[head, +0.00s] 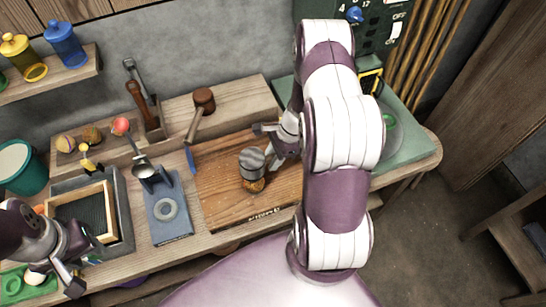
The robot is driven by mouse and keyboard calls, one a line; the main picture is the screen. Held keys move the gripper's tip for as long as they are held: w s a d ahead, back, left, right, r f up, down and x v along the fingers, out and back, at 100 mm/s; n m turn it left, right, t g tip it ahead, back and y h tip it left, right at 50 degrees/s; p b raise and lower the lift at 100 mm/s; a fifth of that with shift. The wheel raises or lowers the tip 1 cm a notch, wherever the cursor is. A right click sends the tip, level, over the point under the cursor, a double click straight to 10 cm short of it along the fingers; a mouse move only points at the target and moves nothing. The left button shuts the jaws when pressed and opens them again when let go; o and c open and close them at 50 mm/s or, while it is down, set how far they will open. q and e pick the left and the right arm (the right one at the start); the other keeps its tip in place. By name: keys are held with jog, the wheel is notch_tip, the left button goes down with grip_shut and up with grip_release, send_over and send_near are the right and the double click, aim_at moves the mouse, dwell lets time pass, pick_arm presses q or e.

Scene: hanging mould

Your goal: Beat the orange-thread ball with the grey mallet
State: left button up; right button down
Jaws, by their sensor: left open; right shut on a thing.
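The grey mallet's head (252,160) is over the wooden board, with its handle mostly hidden by my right gripper. My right gripper (268,146) is shut on the mallet. The orange-thread ball (255,185) is on the board directly below the head, largely covered by it. I cannot tell whether the head touches the ball. My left gripper (74,279) is open and empty at the lower left, near a green tray (22,284).
The wooden board (222,195) lies mid-bench. A brown mallet (203,100) stands behind it. Two balls (66,143) (92,135) sit at the back left. A blue stand (168,225) and a framed tray (118,195) lie left of the board.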

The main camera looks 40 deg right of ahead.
notch_tip(320, 180, down, 5)
jog(key=b, duration=0.4)
jog(key=shift+r, duration=0.15)
notch_tip(320, 180, up, 5)
jog(key=p, duration=0.4)
jog(key=shift+w+p, duration=0.1)
jog(key=shift+p, duration=0.2)
jog(key=shift+f, duration=0.25)
notch_tip(320, 180, down, 4)
jog(key=b, duration=0.4)
jog(key=shift+f, duration=0.25)
notch_tip(320, 180, up, 5)
jog(key=p, duration=0.4)
jog(key=shift+d+f, duration=0.1)
jog(key=shift+f+b, duration=0.2)
jog(key=shift+b, duration=0.1)
notch_tip(320, 180, down, 5)
jog(key=b, duration=0.4)
jog(key=shift+r, duration=0.2)
notch_tip(320, 180, up, 5)
jog(key=p, duration=0.4)
jog(key=shift+f, duration=0.3)
notch_tip(320, 180, up, 5)
jog(key=p, duration=0.4)
jog(key=shift+p, duration=0.3)
